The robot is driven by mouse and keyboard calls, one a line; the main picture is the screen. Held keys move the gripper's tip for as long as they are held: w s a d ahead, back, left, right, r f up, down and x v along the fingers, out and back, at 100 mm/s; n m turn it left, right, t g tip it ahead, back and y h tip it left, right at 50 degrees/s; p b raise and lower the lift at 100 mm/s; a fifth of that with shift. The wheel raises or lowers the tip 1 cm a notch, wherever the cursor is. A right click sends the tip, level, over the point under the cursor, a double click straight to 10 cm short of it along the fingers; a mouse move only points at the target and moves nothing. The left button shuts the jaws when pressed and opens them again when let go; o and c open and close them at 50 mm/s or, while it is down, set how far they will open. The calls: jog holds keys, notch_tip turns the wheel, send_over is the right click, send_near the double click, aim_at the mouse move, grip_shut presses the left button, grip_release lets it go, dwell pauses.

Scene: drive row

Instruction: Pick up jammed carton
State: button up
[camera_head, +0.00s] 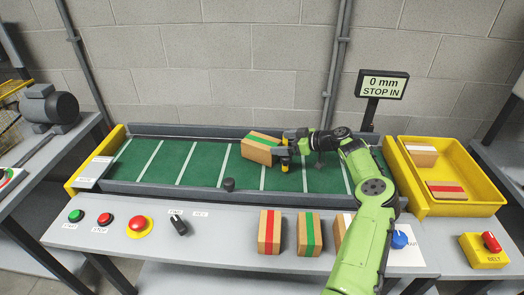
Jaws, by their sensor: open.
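A brown carton with a green stripe (261,148) sits on the green conveyor belt (205,163), turned askew to the belt's white lines. My gripper (285,155), with black and yellow fingers, is open at the carton's right end. Whether the fingers touch the carton or stand around it cannot be told from this view. My green arm reaches in from the lower right and hides part of the belt's right side.
Cartons with red (269,232), green (309,233) and white (341,226) stripes stand on the front ledge. A yellow tray (478,207) at right holds cartons. Buttons (139,224) line the ledge's left. A dark knob (228,184) stands at the belt's front rail. A display (383,86) reads "0 mm STOP IN".

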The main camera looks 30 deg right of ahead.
jog(key=b+x, duration=0.1)
jog(key=x, duration=0.6)
jog(key=shift+w+a, duration=0.15)
jog(key=shift+w, duration=0.2)
jog(key=shift+s+r, duration=0.1)
jog(key=c, duration=1.1)
jog(key=shift+o, duration=0.2)
jog(key=shift+r, duration=0.15)
notch_tip(320, 180, up, 15)
jog(key=p, duration=0.5)
notch_tip(320, 180, up, 13)
jog(key=p, duration=1.3)
send_over(265, 141)
jog(key=shift+s, duration=0.4)
